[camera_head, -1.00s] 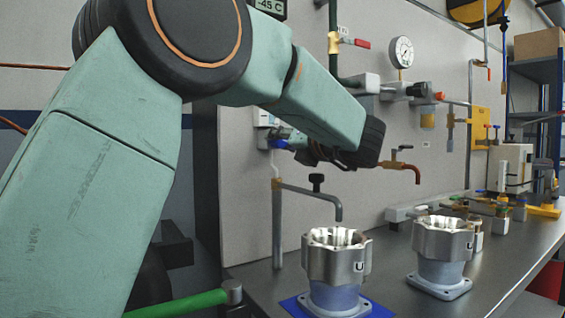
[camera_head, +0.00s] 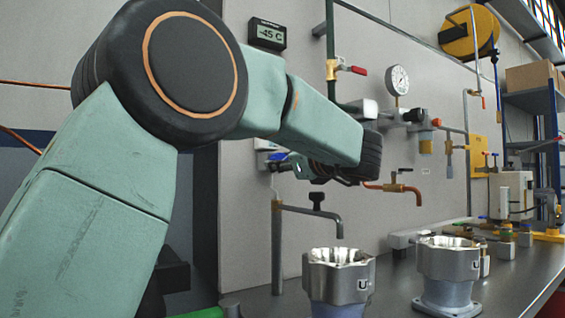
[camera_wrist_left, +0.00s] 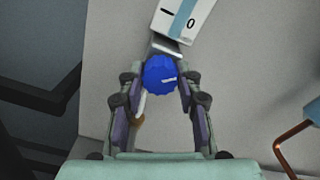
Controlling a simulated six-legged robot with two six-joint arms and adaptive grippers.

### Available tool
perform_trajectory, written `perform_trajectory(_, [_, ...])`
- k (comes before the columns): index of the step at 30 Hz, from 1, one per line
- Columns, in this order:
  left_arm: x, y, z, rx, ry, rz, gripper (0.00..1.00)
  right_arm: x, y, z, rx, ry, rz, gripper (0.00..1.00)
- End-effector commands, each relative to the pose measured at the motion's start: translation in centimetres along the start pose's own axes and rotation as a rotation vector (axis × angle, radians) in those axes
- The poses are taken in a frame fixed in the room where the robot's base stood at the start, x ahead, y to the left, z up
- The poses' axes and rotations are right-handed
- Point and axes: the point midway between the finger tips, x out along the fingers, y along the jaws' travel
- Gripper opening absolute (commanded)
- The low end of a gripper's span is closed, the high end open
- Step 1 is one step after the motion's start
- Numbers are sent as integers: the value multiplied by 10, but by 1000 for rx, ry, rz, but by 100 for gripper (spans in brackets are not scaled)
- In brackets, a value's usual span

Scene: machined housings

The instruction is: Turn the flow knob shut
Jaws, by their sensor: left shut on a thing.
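The flow knob (camera_wrist_left: 160,75) is blue and ribbed, with a white pointer line toward the right in the left wrist view. It sits just below a white panel (camera_wrist_left: 184,20) marked with a dash and a "0". My left gripper (camera_wrist_left: 159,82) has one finger on each side of the knob and is shut on it. In the head view, the knob (camera_head: 276,156) shows as a small blue patch by the wall, and my wrist hides most of the gripper. My right gripper is not in view.
A grey tap (camera_head: 318,205) stands just below the gripper, and a copper spout (camera_head: 405,189) is to its right. Two metal housings (camera_head: 339,277) (camera_head: 445,262) stand on the dark bench. A pressure gauge (camera_head: 397,80) and pipes line the wall.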

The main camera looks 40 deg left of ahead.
Motion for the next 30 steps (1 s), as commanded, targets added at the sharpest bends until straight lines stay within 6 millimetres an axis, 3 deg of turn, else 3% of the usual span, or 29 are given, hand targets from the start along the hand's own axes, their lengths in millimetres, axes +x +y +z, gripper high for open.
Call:
perform_trajectory(18, [0,1,-4,-539,5,6,3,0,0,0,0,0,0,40])
perform_trajectory(30, [0,1,-4,-717,4,7,3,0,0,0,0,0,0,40])
